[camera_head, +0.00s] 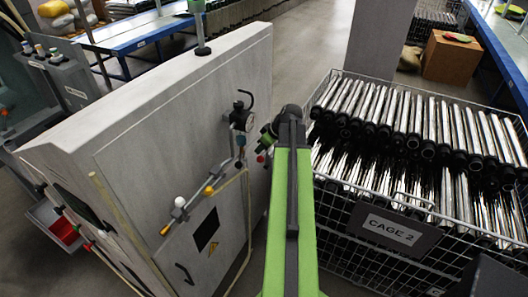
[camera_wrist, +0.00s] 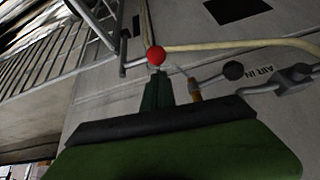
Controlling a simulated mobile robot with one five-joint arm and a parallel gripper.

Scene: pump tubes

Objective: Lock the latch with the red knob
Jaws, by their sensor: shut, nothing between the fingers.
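The red knob (camera_wrist: 156,56) shows in the wrist view as a small round ball right at the tips of my gripper (camera_wrist: 157,82). The gripper's green fingers are together, with nothing between them. I cannot tell whether they touch the knob. In the head view the red knob (camera_head: 260,158) is a small spot beside the side panel of the grey machine (camera_head: 140,130). My gripper (camera_head: 266,141) is close above it, partly hidden by my own arm. The latch body is not clearly visible.
A wire cage labelled CAGE 2 (camera_head: 396,229), full of shiny tubes, stands close to the right of my arm. A gauge (camera_head: 240,120), pipes and a yellow knob (camera_head: 208,190) stick out from the machine's side. A black knob (camera_wrist: 233,70) is near the gripper's right.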

